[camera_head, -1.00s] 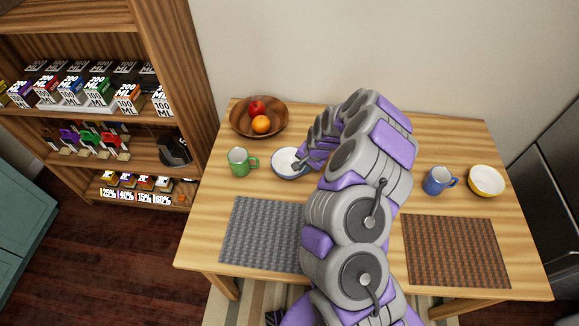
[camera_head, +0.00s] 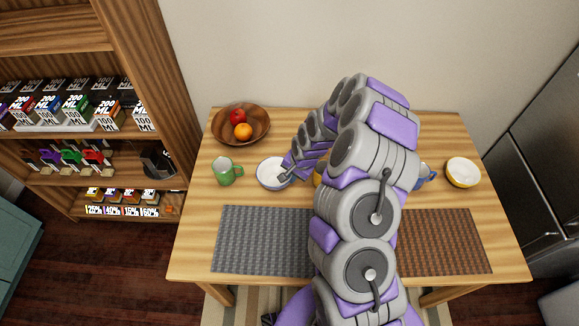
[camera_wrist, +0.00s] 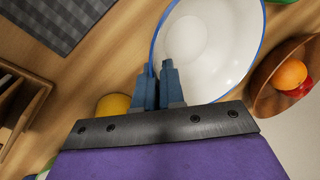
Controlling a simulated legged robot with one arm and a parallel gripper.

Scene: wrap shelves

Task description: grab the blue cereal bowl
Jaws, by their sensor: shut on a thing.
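The blue cereal bowl (camera_head: 273,173), white inside with a blue rim, sits upright on the wooden table beside the green mug. In the wrist view the bowl (camera_wrist: 215,45) fills the upper middle. My gripper (camera_wrist: 157,72) is shut on its near rim, with one finger inside the bowl and one outside. In the head view my gripper (camera_head: 284,177) is at the bowl's right edge. I cannot tell if the bowl is lifted at all.
A green mug (camera_head: 225,171) and a wooden fruit bowl (camera_head: 241,128) are close by. A yellow object (camera_wrist: 113,106) is near my gripper. A blue mug (camera_head: 426,177), partly hidden by my arm, and a yellow bowl (camera_head: 463,173) are on the right. A grey placemat (camera_head: 262,240) lies in front.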

